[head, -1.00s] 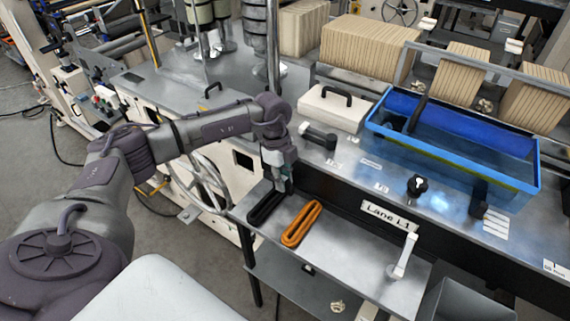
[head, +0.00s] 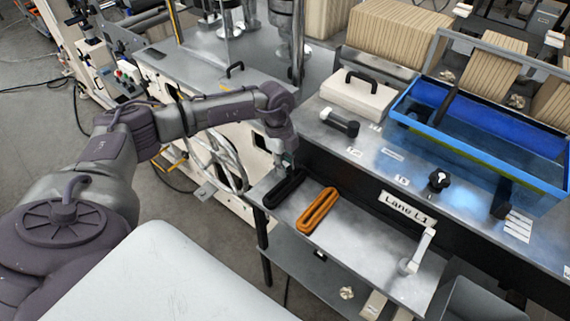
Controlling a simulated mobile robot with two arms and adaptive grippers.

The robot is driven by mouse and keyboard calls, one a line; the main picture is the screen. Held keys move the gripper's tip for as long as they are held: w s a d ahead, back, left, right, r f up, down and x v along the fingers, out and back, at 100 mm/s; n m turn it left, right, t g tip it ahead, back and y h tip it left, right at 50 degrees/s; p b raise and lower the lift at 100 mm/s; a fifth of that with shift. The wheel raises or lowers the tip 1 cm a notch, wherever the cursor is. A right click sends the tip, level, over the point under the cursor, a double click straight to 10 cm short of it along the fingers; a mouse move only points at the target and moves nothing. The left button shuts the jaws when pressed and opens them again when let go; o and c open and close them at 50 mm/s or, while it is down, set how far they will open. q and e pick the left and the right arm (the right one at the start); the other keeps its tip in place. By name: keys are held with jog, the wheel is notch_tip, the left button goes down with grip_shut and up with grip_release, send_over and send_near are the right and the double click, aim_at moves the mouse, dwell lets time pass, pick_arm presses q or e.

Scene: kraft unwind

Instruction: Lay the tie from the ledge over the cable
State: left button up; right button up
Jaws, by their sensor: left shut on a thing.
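Two long looped bands lie side by side on the metal ledge (head: 372,262), a black loop (head: 284,189) on the left and an orange loop (head: 317,210) to its right. I cannot tell for certain which of them is the tie and which the cable. My left gripper (head: 287,162) points down at the far end of the black loop and is shut on it. Its fingertips are small and partly hidden there. The orange loop lies flat, apart from the gripper. My right gripper is not in view.
A white upright handle (head: 419,250) stands on the ledge's right part. Behind the ledge, the machine top carries a black-handled bar (head: 340,122), a white box with handle (head: 358,93), a black knob (head: 438,181) and a blue tray (head: 480,160). The ledge's middle is clear.

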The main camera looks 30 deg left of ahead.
aim_at(285, 185)
pick_arm(q)
jog(key=shift+f+b, duration=0.4)
jog(key=shift+f, duration=0.25)
jog(key=shift+f+b, duration=0.4)
jog(key=shift+f, duration=0.15)
jog(key=shift+f+b, duration=0.75)
jog(key=shift+f, duration=0.2)
jog(key=shift+f+b, duration=0.55)
jog(key=shift+f, duration=0.3)
jog(key=shift+s+f, duration=0.1)
jog(key=shift+s, duration=0.1)
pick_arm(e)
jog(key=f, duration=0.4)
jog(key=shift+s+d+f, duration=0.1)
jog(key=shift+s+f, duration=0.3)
pick_arm(q)
jog(key=shift+s+d+f, duration=0.1)
jog(key=shift+s+f, duration=0.05)
jog(key=shift+f, duration=0.05)
jog(key=o, duration=0.6)
jog(key=shift+o, duration=1.1)
jog(key=shift+w, duration=0.2)
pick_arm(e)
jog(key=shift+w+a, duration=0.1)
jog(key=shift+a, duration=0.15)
